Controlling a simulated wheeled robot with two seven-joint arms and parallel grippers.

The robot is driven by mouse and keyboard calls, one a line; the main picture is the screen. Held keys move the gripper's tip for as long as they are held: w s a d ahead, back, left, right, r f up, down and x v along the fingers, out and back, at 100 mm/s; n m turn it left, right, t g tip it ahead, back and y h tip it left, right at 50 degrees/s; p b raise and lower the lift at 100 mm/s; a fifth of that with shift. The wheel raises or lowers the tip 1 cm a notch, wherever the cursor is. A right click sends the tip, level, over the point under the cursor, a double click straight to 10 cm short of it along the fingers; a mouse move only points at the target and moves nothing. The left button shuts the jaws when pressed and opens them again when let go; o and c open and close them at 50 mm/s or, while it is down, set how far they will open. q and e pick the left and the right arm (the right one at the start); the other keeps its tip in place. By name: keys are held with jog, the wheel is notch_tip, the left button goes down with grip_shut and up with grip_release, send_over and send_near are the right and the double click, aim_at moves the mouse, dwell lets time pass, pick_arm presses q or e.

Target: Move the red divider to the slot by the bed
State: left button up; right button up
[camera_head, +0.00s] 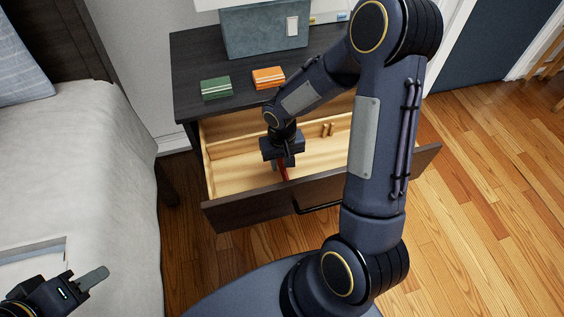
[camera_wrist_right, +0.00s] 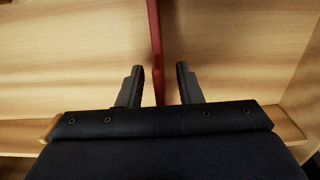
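The red divider (camera_head: 283,173) stands upright across the pale wooden drawer (camera_head: 222,179), near its middle. It also shows in the right wrist view (camera_wrist_right: 154,40) as a thin red strip running down between my fingers. My right gripper (camera_head: 283,161) reaches down into the open drawer over the divider. In the wrist view its fingers (camera_wrist_right: 160,84) are apart, one on each side, with gaps to the divider. The slot by the bed cannot be made out. My left gripper (camera_head: 92,281) is over the bed at the lower left; only one finger shows clearly.
The bed (camera_head: 90,140) lies left of the dark nightstand (camera_head: 187,75). My right arm hides the drawer's right part.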

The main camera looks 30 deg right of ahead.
notch_tip(320, 180, up, 6)
jog(key=shift+p, duration=0.7)
jog(key=shift+r, duration=0.35)
jog(key=shift+r, duration=0.25)
jog(key=s+a+r+t+y, duration=0.2)
jog(key=s+r+t, duration=0.1)
jog(key=s+r, duration=0.5)
jog(key=s+a+r+t+y, duration=0.2)
jog(key=s+r+t, duration=0.1)
jog(key=s+r, duration=0.5)
notch_tip(320, 180, up, 18)
jog(key=n+p, duration=0.1)
jog(key=p, duration=1.7)
jog(key=shift+s+f, duration=0.2)
jog(key=shift+s, duration=0.25)
jog(key=shift+f, duration=0.1)
